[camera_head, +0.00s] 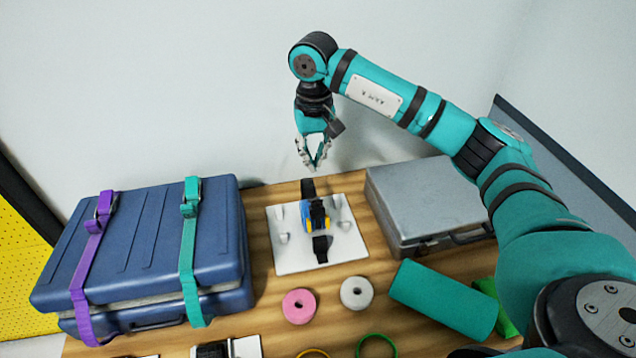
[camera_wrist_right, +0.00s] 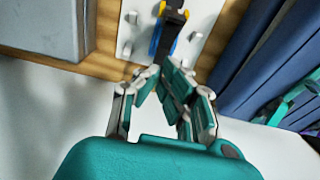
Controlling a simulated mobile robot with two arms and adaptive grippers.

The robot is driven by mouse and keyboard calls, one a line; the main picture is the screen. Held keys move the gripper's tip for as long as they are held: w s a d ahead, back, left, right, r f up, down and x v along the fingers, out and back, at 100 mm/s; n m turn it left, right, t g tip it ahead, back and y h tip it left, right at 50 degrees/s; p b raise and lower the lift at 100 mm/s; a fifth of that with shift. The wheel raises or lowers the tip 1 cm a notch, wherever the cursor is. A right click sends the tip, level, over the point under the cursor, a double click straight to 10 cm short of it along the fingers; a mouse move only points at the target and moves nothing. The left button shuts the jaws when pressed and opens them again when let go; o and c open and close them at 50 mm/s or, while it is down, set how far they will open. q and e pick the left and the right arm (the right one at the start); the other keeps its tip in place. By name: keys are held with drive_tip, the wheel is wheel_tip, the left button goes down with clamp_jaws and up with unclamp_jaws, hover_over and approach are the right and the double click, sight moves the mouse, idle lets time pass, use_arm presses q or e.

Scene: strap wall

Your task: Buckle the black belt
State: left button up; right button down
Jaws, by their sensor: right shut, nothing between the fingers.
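The black belt (camera_head: 320,245) runs over a white board (camera_head: 290,262) on the wooden table, with a dark buckle piece (camera_head: 317,207) near its middle. A blue and yellow item lies under the strap there. I cannot tell whether the buckle is fastened. My right gripper (camera_head: 316,165) is shut and empty, pointing down above and behind the belt's far end, apart from it. In the right wrist view the fingertips (camera_wrist_right: 161,70) meet near the edge of the board, and part of the black strap (camera_wrist_right: 174,20) shows beyond them. My left gripper is not in view.
A blue suitcase (camera_head: 150,245) with purple and teal straps stands left. A grey case (camera_head: 425,198) stands right of the board. Pink (camera_head: 299,306) and white (camera_head: 356,293) rolls and a teal cylinder (camera_head: 443,299) lie in front. The wall is close behind.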

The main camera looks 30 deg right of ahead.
wheel_tip(320, 180, down, 4)
drive_tip(key=shift+a+r+p, duration=0.1)
drive_tip(key=shift+r+p, duration=0.05)
drive_tip(key=shift+p, duration=0.4)
drive_tip(key=s, duration=0.1)
drive_tip(key=f+p, duration=0.1)
drive_tip(key=s+p, duration=0.1)
drive_tip(key=shift+s+a+f, duration=0.2)
drive_tip(key=shift+s+a, duration=0.1)
drive_tip(key=shift+s+a+f, duration=0.1)
drive_tip(key=shift+s+f, duration=0.05)
drive_tip(key=shift+s, duration=0.35)
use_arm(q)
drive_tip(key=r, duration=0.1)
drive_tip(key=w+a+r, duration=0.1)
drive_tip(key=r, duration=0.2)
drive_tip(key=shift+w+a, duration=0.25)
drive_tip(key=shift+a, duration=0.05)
use_arm(e)
drive_tip(key=shift+f, duration=0.1)
drive_tip(key=shift+w, duration=0.1)
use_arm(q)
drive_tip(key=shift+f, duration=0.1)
